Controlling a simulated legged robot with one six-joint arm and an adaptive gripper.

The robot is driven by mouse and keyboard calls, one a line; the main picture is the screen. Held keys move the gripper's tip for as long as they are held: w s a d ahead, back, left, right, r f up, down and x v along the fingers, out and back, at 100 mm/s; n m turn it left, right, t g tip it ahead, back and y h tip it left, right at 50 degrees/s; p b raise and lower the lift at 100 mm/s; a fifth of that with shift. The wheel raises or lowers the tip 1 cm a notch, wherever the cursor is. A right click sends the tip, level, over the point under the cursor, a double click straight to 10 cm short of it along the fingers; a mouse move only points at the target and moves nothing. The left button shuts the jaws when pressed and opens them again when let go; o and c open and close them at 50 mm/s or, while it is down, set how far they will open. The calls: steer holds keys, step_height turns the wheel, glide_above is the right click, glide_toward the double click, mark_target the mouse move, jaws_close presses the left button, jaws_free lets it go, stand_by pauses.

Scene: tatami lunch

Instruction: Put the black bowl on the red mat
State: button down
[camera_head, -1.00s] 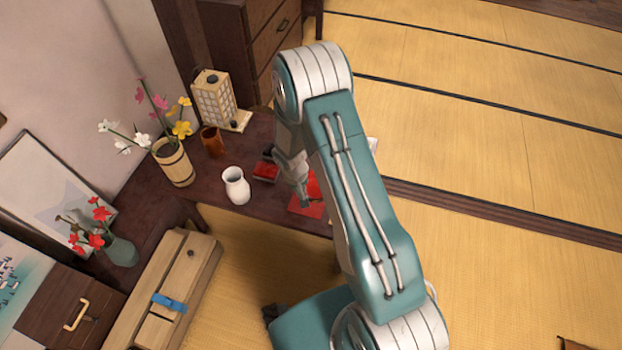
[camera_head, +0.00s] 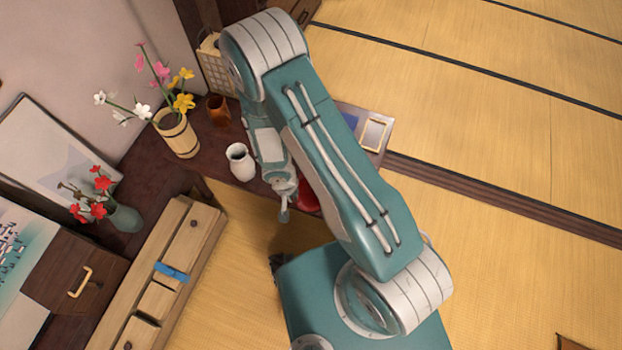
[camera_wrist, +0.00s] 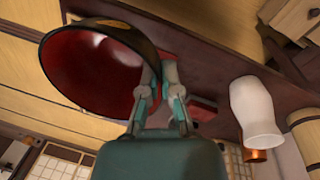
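The black bowl (camera_wrist: 92,68), glossy red inside, fills the upper left of the wrist view, tilted with its open side towards the camera. My gripper (camera_wrist: 158,72) has its fingers on either side of the bowl's rim and appears shut on it. In the head view my gripper (camera_head: 285,213) is at the table's front edge, partly hidden by my arm. A red patch shows beside it there; I cannot tell whether it is the bowl's inside or the red mat. The mat is not clearly seen in the wrist view.
A white vase (camera_head: 240,162) stands on the dark table, left of my gripper. A brown cup (camera_head: 218,110), a flower pot (camera_head: 177,135) and a lantern (camera_head: 215,65) stand further back. A small red object (camera_wrist: 202,108) lies near the vase. Wooden drawers (camera_head: 165,270) stand at lower left.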

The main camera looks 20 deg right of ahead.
steer(key=w+d+f, duration=0.1)
steer(key=w+f, duration=0.2)
steer(key=w, duration=0.1)
steer(key=w+d+f, duration=0.2)
steer(key=w+f, duration=0.1)
steer(key=w, duration=0.1)
steer(key=w+d+f, duration=0.2)
steer(key=w+f, duration=0.1)
steer(key=w, duration=0.1)
steer(key=shift+w+d+f, duration=0.1)
steer(key=shift+d+f, duration=0.15)
steer(key=shift+f, duration=0.05)
steer(key=shift+w+f, duration=0.1)
steer(key=shift+f, duration=1.5)
steer(key=shift+f, duration=0.1)
steer(key=c, duration=0.8)
jaws_free()
